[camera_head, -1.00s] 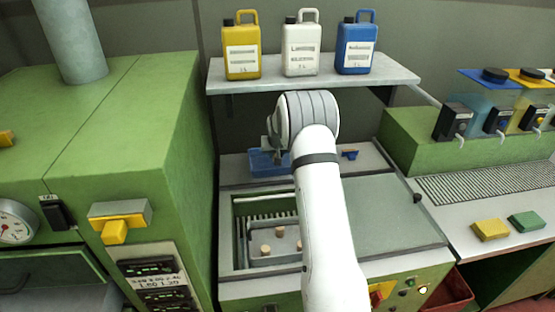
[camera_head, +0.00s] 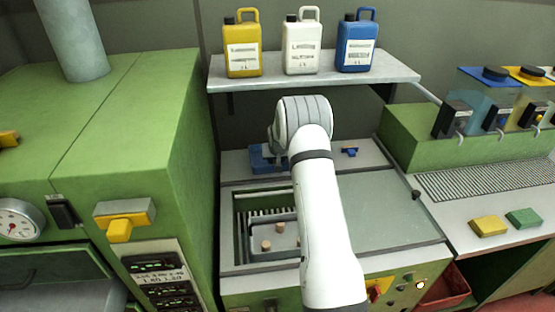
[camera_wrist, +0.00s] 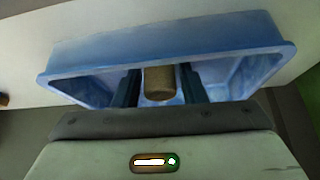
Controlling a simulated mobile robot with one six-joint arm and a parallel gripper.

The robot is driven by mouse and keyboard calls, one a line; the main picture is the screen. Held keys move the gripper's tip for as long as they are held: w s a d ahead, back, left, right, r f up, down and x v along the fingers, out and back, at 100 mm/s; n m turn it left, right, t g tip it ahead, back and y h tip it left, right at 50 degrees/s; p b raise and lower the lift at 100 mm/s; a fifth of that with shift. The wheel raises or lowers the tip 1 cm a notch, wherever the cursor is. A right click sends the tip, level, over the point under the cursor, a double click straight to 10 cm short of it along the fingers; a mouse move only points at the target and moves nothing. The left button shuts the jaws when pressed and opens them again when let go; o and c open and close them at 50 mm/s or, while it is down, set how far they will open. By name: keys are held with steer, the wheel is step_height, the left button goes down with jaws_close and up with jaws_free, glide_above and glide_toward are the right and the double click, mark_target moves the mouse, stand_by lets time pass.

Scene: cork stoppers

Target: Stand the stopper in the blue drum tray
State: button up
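A brown cork stopper (camera_wrist: 159,83) shows in the wrist view between the two dark fingers of my gripper (camera_wrist: 160,88), over or inside the blue drum tray (camera_wrist: 165,48). The fingers reach into the tray's opening on either side of the cork. Whether they press on it, and whether its lower end touches the tray floor, I cannot tell. In the head view the blue tray (camera_head: 260,163) sits on the back ledge of the machine, partly covered by my arm, and the fingers and cork are hidden there.
More corks (camera_head: 280,227) stand in a grey tray in the open well in front. Yellow, white and blue canisters stand on a shelf (camera_head: 315,74) above my arm. A tall green cabinet (camera_head: 185,140) rises close on the left. The grey lid (camera_head: 385,215) at right is clear.

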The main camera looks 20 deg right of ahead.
steer(key=shift+o, duration=0.9)
steer(key=shift+r, duration=0.2)
steer(key=shift+s+r, duration=0.1)
steer(key=shift+r, duration=0.1)
steer(key=s+a+r+n+g+b, duration=0.1)
steer(key=s+a+r, duration=0.4)
steer(key=s+r, duration=0.65)
steer(key=s+a+r+b, duration=0.1)
steer(key=s+a+r, duration=0.5)
steer(key=s+r, duration=0.6)
steer(key=s+a+n, duration=0.1)
steer(key=s+a, duration=0.1)
steer(key=s, duration=1)
steer(key=s+a+g+y, duration=0.1)
steer(key=s+a, duration=0.1)
steer(key=s, duration=1.1)
steer(key=shift+a+f+n+g, duration=0.3)
steer(key=shift+a+f+n, duration=0.1)
